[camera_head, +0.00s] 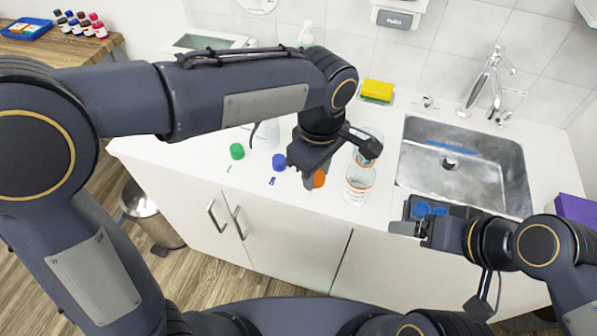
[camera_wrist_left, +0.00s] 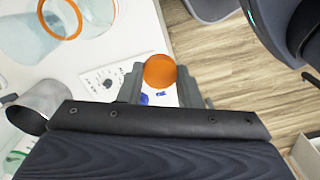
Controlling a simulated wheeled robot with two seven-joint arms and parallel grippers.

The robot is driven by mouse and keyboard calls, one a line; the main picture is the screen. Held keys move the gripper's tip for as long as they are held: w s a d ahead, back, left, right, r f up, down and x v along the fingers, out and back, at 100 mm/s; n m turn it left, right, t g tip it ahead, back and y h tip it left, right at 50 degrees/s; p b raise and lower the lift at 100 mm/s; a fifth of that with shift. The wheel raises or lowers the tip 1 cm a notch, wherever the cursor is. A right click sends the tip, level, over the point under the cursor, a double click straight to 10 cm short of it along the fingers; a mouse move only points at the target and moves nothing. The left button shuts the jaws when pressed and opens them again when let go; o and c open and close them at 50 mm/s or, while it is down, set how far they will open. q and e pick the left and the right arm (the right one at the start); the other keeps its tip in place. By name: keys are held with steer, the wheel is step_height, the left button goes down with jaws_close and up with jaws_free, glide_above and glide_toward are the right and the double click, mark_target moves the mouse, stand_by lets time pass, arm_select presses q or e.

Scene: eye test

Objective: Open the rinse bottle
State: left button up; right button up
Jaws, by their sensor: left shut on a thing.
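My left gripper (camera_head: 312,178) is shut on an orange cap (camera_head: 319,179), held above the front part of the white counter. In the left wrist view the orange cap (camera_wrist_left: 160,70) sits between the two fingertips. A clear bottle (camera_head: 359,184) with an orange ring at its neck stands upright on the counter, just right of the gripper. Its open mouth and orange ring (camera_wrist_left: 77,22) show at the top left of the wrist view, apart from the cap. My right gripper (camera_head: 406,229) is low at the counter's front edge, and its jaw opening is not clear.
A green cap (camera_head: 237,151) and a blue cap (camera_head: 279,161) stand on the counter to the left. A pale bottle (camera_head: 266,135) is behind them. A yellow sponge (camera_head: 378,89) lies at the back. The steel sink (camera_head: 480,195) with its faucet (camera_head: 487,85) is at right.

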arm_select(q)
glide_above(299, 185)
steer(key=f, duration=0.5)
steer(key=shift+s+d+f, duration=0.25)
steer(key=shift+s, duration=0.05)
steer(key=shift+w+a+f, duration=0.1)
steer(key=shift+w+f, duration=0.1)
steer(key=shift+f, duration=0.85)
steer(key=shift+w+a+f, duration=0.1)
steer(key=shift+w+f, duration=0.05)
steer(key=shift+f, duration=0.85)
steer(key=shift+f, duration=0.25)
steer(key=o, duration=1.1)
steer(key=shift+r, duration=0.1)
step_height(299, 185, up, 12)
steer(key=shift+r+p, duration=0.2)
steer(key=shift+p, duration=0.15)
